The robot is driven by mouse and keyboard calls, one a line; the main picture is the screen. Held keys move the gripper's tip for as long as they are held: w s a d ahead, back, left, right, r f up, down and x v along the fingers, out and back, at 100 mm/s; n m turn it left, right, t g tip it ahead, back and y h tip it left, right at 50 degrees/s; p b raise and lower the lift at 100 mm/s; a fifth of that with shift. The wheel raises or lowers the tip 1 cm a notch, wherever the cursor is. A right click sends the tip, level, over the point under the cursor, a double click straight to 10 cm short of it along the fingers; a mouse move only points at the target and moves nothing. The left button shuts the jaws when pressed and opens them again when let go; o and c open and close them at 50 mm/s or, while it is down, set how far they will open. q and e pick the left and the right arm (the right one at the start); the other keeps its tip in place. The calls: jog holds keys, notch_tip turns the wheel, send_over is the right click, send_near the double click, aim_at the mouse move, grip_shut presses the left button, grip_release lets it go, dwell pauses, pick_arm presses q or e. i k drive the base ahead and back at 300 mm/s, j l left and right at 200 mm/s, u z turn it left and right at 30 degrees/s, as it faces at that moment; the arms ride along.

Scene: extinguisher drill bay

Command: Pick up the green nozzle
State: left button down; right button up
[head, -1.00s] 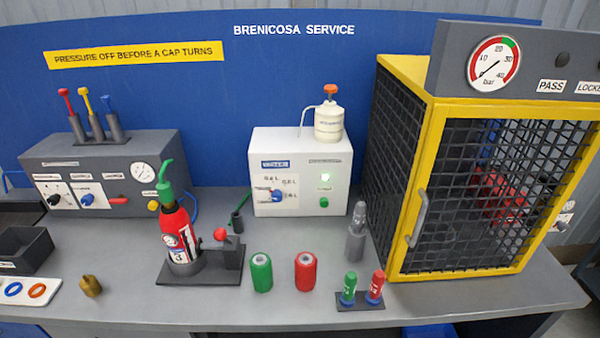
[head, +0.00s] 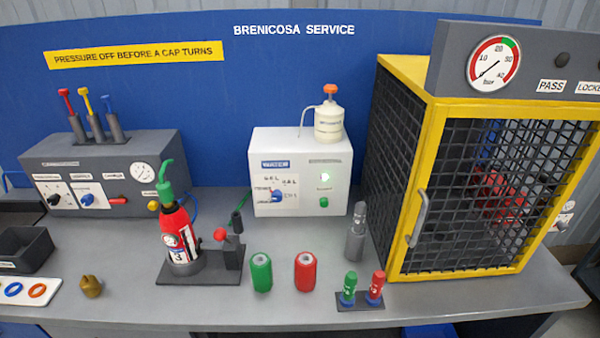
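Two green pieces could be the nozzle, and I cannot tell for sure which is meant. A bent green fitting (head: 165,180) stands on top of the red extinguisher (head: 178,235), which is upright in a dark stand (head: 200,278). A thin green hose end (head: 242,204) shows at a small dark upright holder (head: 237,224), beside the white filling machine (head: 335,170); whatever sits inside the holder is hidden. Neither of my grippers shows in the head view, and nothing is seen touching these pieces.
A green cylinder (head: 261,273), a red cylinder (head: 305,273) and a small rack with a green (head: 349,287) and a red bottle stand in front. A grey bottle (head: 356,235) stands by the yellow-framed cage (head: 430,180). A brass piece (head: 91,287) lies left; bench around it is clear.

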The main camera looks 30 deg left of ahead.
aim_at(164, 189)
jog(key=u, duration=2)
